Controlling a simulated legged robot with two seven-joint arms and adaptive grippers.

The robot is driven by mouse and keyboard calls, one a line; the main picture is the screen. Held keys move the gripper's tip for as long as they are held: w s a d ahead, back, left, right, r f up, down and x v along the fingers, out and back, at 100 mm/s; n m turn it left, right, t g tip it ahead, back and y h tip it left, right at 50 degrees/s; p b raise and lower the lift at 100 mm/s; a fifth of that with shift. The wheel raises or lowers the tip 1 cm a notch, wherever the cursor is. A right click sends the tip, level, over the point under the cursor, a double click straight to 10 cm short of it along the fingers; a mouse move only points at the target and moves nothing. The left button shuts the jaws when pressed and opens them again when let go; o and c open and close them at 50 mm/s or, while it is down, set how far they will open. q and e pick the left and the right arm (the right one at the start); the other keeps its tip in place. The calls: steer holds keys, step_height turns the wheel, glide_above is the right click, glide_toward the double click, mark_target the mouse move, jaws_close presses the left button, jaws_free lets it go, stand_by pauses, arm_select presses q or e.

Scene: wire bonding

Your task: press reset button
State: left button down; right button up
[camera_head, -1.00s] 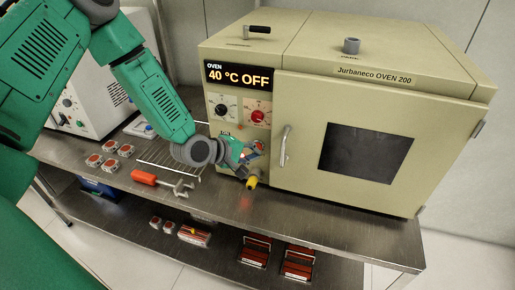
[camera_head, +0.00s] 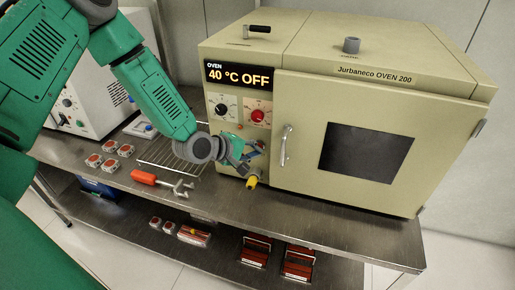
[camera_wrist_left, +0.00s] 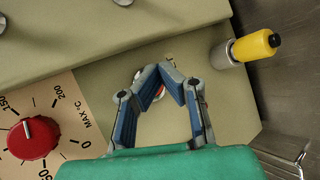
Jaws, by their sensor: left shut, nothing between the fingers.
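The beige oven (camera_head: 300,195) stands on the metal bench. My left gripper (camera_head: 256,148) is at the lower left of its front, below the control panel. In the left wrist view the same gripper (camera_wrist_left: 173,70) has its blue-padded fingers brought together at the tips, with nothing held. A small round red and white part (camera_wrist_left: 160,92), probably the reset button, shows only in pieces behind the fingers. I cannot tell whether the fingertips touch it. My right gripper is out of view.
A red temperature knob (camera_wrist_left: 33,138) sits beside the gripper, and a yellow-tipped fitting (camera_wrist_left: 257,45) sticks out on its other side. The oven door handle (camera_head: 285,146) is to the right. A wire rack (camera_head: 160,158) and a red-handled tool (camera_head: 145,177) lie on the bench.

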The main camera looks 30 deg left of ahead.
arm_select(q)
steer(key=shift+s, duration=0.15)
steer(key=shift+s+d, duration=0.15)
steer(key=shift+s, duration=0.55)
steer(key=s, duration=0.2)
steer(key=s+d+p, duration=0.1)
steer(key=s, duration=0.2)
steer(key=shift+d, duration=0.1)
steer(key=shift+w, duration=0.1)
stand_by(0.8)
